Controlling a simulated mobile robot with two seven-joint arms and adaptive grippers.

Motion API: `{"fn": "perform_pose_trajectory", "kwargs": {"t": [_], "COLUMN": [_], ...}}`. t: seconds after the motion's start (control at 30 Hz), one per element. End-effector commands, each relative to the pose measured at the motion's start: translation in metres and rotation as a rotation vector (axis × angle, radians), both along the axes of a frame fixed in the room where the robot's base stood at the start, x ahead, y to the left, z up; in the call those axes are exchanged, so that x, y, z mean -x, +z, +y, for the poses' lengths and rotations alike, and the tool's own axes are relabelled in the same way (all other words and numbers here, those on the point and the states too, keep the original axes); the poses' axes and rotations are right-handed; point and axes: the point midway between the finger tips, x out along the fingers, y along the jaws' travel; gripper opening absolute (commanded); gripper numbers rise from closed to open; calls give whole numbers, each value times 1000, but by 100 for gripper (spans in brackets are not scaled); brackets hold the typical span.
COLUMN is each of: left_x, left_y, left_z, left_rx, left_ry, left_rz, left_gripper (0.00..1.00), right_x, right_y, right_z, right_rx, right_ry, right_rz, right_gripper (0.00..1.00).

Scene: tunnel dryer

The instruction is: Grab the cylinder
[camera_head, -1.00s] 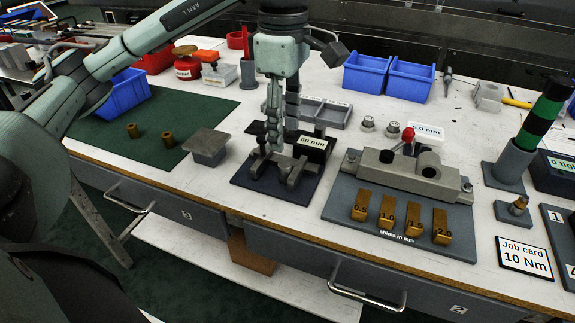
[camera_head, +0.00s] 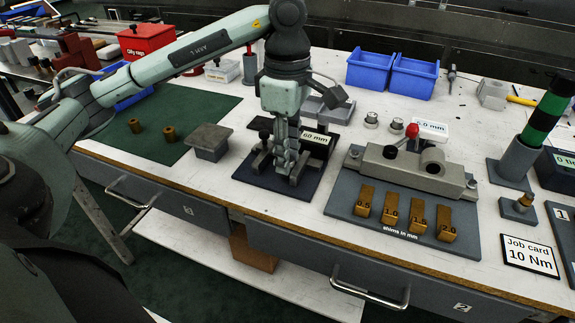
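Two small brass cylinders (camera_head: 134,126) (camera_head: 169,134) stand on the green mat, left of my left gripper and apart from it. A cylinder with dark, green and grey bands (camera_head: 542,124) stands on the right. My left gripper (camera_head: 287,168) points down over a dark base plate (camera_head: 257,178) with a grey fixture (camera_head: 262,160), in front of the "60 mm" block (camera_head: 317,141). Its fingers overlap in this view, so their opening is unclear. They hide part of the fixture, and I cannot see anything held between them. My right gripper is not in view.
A grey clamp block with a red knob (camera_head: 411,131) and several brass shims (camera_head: 390,208) sit to the right of my gripper. A grey square-topped stand (camera_head: 208,137) is close on its left. Blue bins (camera_head: 368,72) stand behind. The green mat (camera_head: 150,148) is mostly clear.

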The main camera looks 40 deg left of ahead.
Motion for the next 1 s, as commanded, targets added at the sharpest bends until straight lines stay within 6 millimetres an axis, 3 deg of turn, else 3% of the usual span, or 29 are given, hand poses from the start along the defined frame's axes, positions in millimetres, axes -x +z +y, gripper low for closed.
{"fn": "perform_pose_trajectory", "kwargs": {"t": [0.03, 0.17, 0.57, 0.77, 0.87, 1.0], "left_x": [0, 0, 0, -1, -1, 15], "left_y": [0, 0, 3, 22, 41, 56], "left_z": [0, 0, 0, 0, 0, 22], "left_rx": [0, 0, 1, 2, 1, -4], "left_ry": [0, 0, 0, -1, 0, 7], "left_rz": [0, 0, -1, -5, -6, -4], "left_gripper": [16, 0, 0, 0, 0, 0], "right_x": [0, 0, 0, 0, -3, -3], "right_y": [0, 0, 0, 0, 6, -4], "right_z": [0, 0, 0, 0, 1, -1], "right_rx": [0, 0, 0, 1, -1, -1], "right_ry": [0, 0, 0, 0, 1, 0], "right_rz": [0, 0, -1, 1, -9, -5], "right_gripper": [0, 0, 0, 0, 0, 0]}}
